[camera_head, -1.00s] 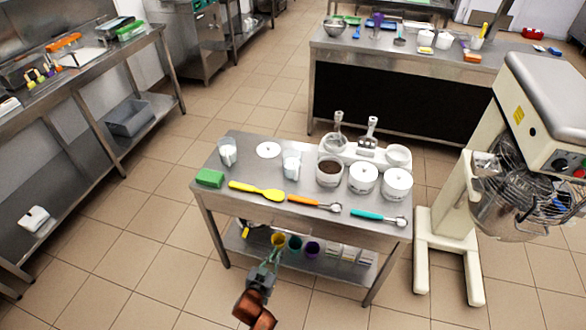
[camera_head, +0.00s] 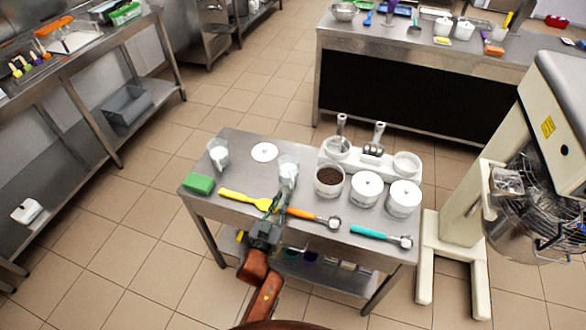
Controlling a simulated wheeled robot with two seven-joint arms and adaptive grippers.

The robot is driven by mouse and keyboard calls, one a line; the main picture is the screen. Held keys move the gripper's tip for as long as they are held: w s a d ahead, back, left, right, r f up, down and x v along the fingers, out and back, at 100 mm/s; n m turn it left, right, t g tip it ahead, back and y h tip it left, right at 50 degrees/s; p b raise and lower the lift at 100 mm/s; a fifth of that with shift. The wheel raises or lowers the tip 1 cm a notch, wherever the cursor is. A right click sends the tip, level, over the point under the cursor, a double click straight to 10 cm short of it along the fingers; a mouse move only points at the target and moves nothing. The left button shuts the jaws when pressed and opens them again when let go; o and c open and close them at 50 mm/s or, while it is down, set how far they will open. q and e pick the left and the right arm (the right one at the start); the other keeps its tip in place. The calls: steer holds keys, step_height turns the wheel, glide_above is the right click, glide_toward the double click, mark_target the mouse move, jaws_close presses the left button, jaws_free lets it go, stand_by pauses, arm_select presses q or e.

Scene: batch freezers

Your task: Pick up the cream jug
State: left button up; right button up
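Two clear jugs with white contents stand on the small steel table. One jug (camera_head: 218,154) is at the table's back left. The other jug (camera_head: 288,166) is near the middle, just beyond my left gripper. I cannot tell from their looks which one holds cream. My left gripper (camera_head: 279,197) is over the table's front part, its fingers apart and pointing at the middle jug. The fingers overlap the jug's lower part in the picture. Whether they touch it cannot be told. My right gripper is not in view.
A yellow spatula (camera_head: 240,200) and an orange-handled scoop (camera_head: 313,217) lie either side of my gripper. A green sponge (camera_head: 199,184) is at the left. A tub of brown powder (camera_head: 328,180) and white tubs stand right of the middle jug. A mixer (camera_head: 555,130) stands at the right.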

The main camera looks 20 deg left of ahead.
mark_target(292, 184)
arm_select(q)
steer(key=shift+w+d+r, duration=0.1)
steer(key=shift+w, duration=0.45)
steer(key=shift+h, duration=0.3)
steer(key=w, duration=0.2)
steer(key=w+d+b, duration=0.1)
steer(key=w, duration=0.2)
steer(key=shift+w+d, duration=0.15)
steer(key=shift+w, duration=0.5)
steer(key=shift+r, duration=0.1)
jaws_close()
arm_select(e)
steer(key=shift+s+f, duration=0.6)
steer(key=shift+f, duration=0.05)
arm_select(q)
steer(key=shift+r, duration=0.15)
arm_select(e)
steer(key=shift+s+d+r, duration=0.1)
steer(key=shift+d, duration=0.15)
